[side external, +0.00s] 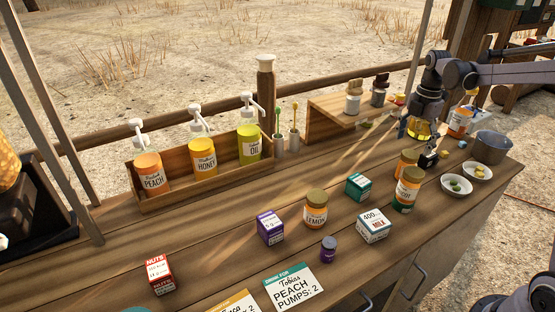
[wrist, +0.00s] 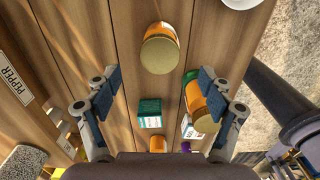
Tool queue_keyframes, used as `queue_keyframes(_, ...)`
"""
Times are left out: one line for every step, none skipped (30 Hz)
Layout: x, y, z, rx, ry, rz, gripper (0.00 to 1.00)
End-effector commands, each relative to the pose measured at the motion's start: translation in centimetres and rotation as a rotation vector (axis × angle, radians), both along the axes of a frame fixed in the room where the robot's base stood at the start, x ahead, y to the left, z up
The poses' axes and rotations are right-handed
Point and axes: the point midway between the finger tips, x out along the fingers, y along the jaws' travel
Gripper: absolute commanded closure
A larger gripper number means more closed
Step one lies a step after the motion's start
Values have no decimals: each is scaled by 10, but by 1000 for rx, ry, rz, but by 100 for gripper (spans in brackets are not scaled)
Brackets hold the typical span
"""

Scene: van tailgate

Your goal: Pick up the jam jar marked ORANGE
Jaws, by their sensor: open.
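Several orange jars with gold lids stand on the wooden counter. One front jar (side external: 408,188) has a label partly readable as ending in "COT"; another jar (side external: 405,162) stands close behind it, its label unreadable. A jar marked LEMON (side external: 316,208) stands left of them. No label reading ORANGE is legible. My gripper (side external: 428,157) is open and low, just right of the rear jar. In the wrist view, a gold-lidded jar (wrist: 160,48) lies ahead between the open fingers (wrist: 160,80), with no contact visible. Another jar (wrist: 205,105) shows by the right finger, partly covered by it.
A teal box (side external: 358,186), a milk box (side external: 373,226) and a purple box (side external: 271,228) stand nearby. White bowls (side external: 456,186) and a grey pot (side external: 490,147) are at the right. A wooden rack (side external: 210,180) holds pump bottles. The counter's front centre has cards.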

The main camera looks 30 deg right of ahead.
Motion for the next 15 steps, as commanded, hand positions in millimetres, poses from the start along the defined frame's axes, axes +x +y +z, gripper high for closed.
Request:
queue_keyframes(0, 0, -8, 0, 0, -1, 19)
queue_keyframes(0, 0, -12, 0, 0, -1, 19)
queue_keyframes(0, 0, -18, 0, -1, -1, 19)
queue_keyframes(0, 0, -23, 0, -1, -1, 19)
queue_keyframes(0, 0, -26, -1, -1, -2, 19)
queue_keyframes(0, 0, -31, -1, -1, -2, 19)
queue_keyframes(0, 0, -34, -1, -1, -2, 19)
queue_keyframes(0, 0, -37, -1, -1, -2, 19)
queue_keyframes(0, 0, -39, -1, -1, -2, 19)
queue_keyframes(0, 0, -41, -1, -2, -2, 19)
queue_keyframes(0, 0, -42, -1, -2, -2, 19)
queue_keyframes(0, 0, -44, -1, -2, -3, 19)
queue_keyframes(0, -1, -46, -1, -2, -3, 19)
queue_keyframes(0, -1, -48, -1, -2, -3, 19)
queue_keyframes(0, -2, -52, -1, -2, -3, 19)
